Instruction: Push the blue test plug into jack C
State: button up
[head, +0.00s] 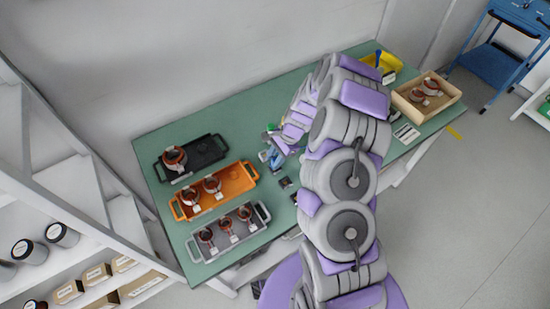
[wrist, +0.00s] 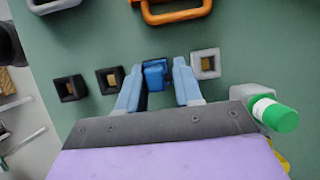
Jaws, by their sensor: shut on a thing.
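My gripper (wrist: 157,84) has its two pale blue fingers shut on the blue test plug (wrist: 155,75). The plug is in front of a dark jack block, mostly hidden behind it; I cannot tell if the plug is in the hole. Two more black jack blocks with tan centres stand to the left, one near the left finger (wrist: 109,81) and one farther left (wrist: 70,88). A pale grey jack block (wrist: 205,64) stands right of the right finger. No letters are readable. In the head view my gripper (head: 273,155) is low over the green table, its tips small.
A green-capped bottle (wrist: 275,114) lies close to my gripper on the right. On the table (head: 240,110) are a black tray (head: 207,146), an orange tray (head: 238,187) and a grey tray (head: 262,211) with stators. A wooden box (head: 455,95) and yellow bin (head: 393,63) are at right.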

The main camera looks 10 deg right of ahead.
jog(key=shift+s+f, duration=0.45)
jog(key=shift+f, duration=0.35)
grip_shut()
jog(key=o, duration=0.6)
grip_release()
jog(key=shift+w+d+f, duration=0.1)
jog(key=shift+w+f, duration=0.05)
jog(key=shift+w, duration=0.15)
jog(key=o, duration=0.5)
jog(key=shift+w+r, duration=0.2)
jog(key=shift+r, duration=0.05)
jog(key=shift+r, duration=0.1)
jog(key=p+v, duration=0.2)
jog(key=v, duration=1.5)
jog(key=shift+w, duration=0.25)
jog(key=shift+r, duration=0.15)
